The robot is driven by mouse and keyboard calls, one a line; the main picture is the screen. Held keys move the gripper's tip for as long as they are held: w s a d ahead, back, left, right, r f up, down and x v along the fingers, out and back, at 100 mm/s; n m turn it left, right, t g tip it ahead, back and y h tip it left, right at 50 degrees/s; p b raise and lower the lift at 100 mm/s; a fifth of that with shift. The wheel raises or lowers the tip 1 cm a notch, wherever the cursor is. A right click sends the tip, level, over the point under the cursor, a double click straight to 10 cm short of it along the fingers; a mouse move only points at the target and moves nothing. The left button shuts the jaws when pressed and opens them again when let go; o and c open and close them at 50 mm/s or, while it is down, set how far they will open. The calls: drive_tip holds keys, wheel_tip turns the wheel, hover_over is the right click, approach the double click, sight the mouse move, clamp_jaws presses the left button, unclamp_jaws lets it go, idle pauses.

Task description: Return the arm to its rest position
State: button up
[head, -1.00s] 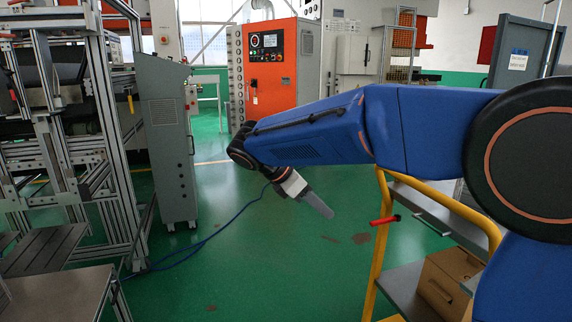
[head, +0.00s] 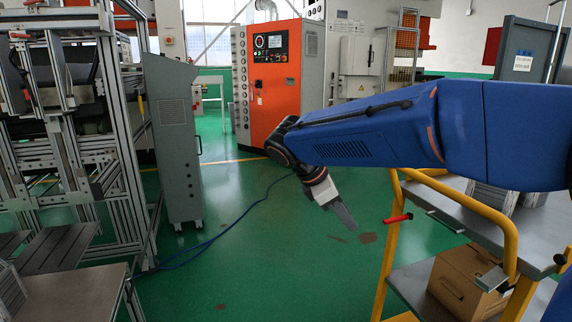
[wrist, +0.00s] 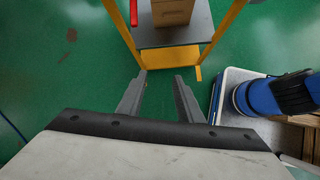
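My blue arm reaches in from the right in the head view. My gripper (head: 346,217) hangs at its end, tilted down over the green floor, left of a yellow-framed cart. In the wrist view my gripper (wrist: 160,82) shows two grey fingers standing apart with only floor between their tips. It is open and empty. No foil tray shows in either view.
The yellow cart (head: 390,250) carries a cardboard box (head: 462,283) on its lower shelf; the box also shows in the wrist view (wrist: 172,12). A red-handled lever (head: 397,219) sticks out from the cart. A grey cabinet (head: 172,135) and metal frames stand left.

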drive_tip(key=s+d+f+m+y, duration=0.35)
drive_tip(key=s+d+m, duration=0.45)
drive_tip(key=s+d, duration=0.4)
drive_tip(key=s+d+f+m+t+y, duration=0.1)
drive_tip(key=s+f+m, duration=0.2)
drive_tip(key=s+m, duration=0.2)
drive_tip(key=s+d+f+m+t+y, duration=0.1)
drive_tip(key=s+f+m, duration=0.3)
drive_tip(key=s, duration=0.4)
drive_tip(key=shift+s+f+m+t+y, duration=0.15)
drive_tip(key=shift+s+m+t+y, duration=0.15)
drive_tip(key=shift+m+y, duration=0.5)
